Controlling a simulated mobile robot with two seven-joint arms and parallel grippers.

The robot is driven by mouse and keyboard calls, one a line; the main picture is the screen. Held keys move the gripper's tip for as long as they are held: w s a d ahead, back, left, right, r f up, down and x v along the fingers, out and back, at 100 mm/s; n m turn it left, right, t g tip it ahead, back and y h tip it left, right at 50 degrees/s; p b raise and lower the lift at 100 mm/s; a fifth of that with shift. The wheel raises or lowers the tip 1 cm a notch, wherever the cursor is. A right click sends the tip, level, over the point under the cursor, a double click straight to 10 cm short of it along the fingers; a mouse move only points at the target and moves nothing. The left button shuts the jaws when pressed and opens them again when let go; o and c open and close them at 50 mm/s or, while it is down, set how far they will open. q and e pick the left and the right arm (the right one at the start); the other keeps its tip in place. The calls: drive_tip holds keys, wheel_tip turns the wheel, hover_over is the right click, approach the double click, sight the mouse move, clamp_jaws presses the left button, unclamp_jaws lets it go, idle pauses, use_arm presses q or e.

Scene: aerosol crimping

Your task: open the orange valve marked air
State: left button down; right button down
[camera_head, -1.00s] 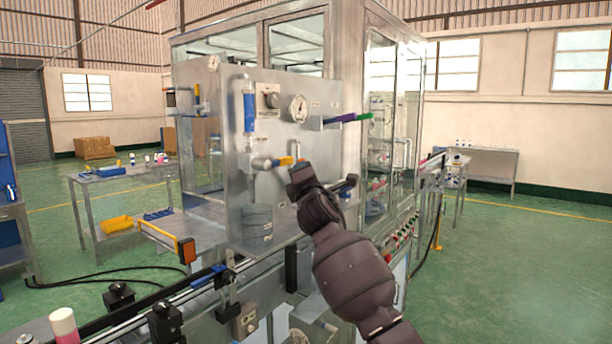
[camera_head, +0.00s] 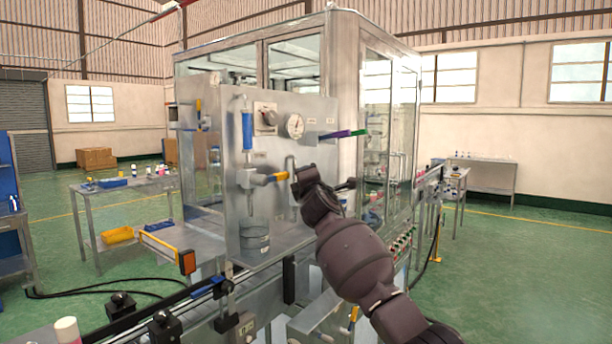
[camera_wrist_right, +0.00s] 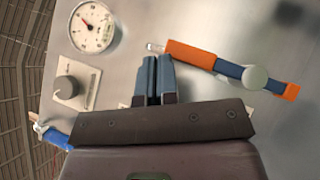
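In the right wrist view an orange and blue lever (camera_wrist_right: 190,53) with a round grey hub lies on the panel, ahead and to the right of the fingers. Any "air" label is too small to read. My left gripper is not in view.
A pressure gauge (camera_head: 295,126) and a knob (camera_head: 266,121) sit higher on the panel. A purple and green lever (camera_head: 343,134) projects to their right. A metal cup (camera_head: 255,241) is low on the panel. A conveyor (camera_head: 187,297) runs in front.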

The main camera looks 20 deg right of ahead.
drive_tip(key=shift+r, duration=0.1)
idle(0.3)
drive_tip(key=v, duration=1.1)
drive_tip(key=shift+b, duration=0.3)
